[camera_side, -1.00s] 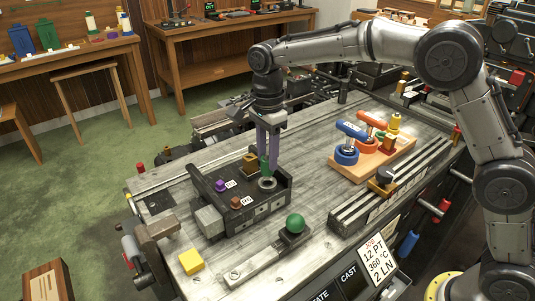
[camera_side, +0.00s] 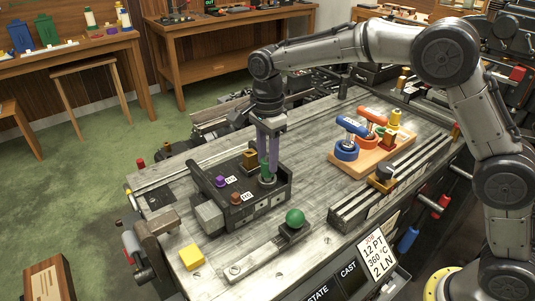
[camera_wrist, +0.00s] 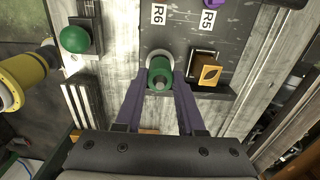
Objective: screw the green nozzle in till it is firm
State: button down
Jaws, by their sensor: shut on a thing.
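The green nozzle (camera_wrist: 159,70) stands upright at the pale round collar (camera_wrist: 152,55) on the dark block, beside the R6 label. It also shows in the side view (camera_side: 264,168), partly covered by a finger. My gripper (camera_wrist: 160,84), with purple fingers, is shut on the nozzle, one finger on each side. In the side view my gripper (camera_side: 268,160) points straight down over the right part of the dark block (camera_side: 262,206). How deep the nozzle's thread sits is hidden.
A purple knob (camera_side: 221,181) and a brown knob (camera_side: 236,198) stand on the block. A square brass piece (camera_wrist: 208,75) is close beside the nozzle. A green ball handle (camera_side: 295,218) is in front. A wooden rack (camera_side: 372,163) with coloured tools stands to the right.

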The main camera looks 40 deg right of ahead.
aim_at(267, 160)
jog(key=shift+f, duration=0.2)
jog(key=shift+c, duration=2.2)
grip_release()
notch_tip(267, 160, up, 14)
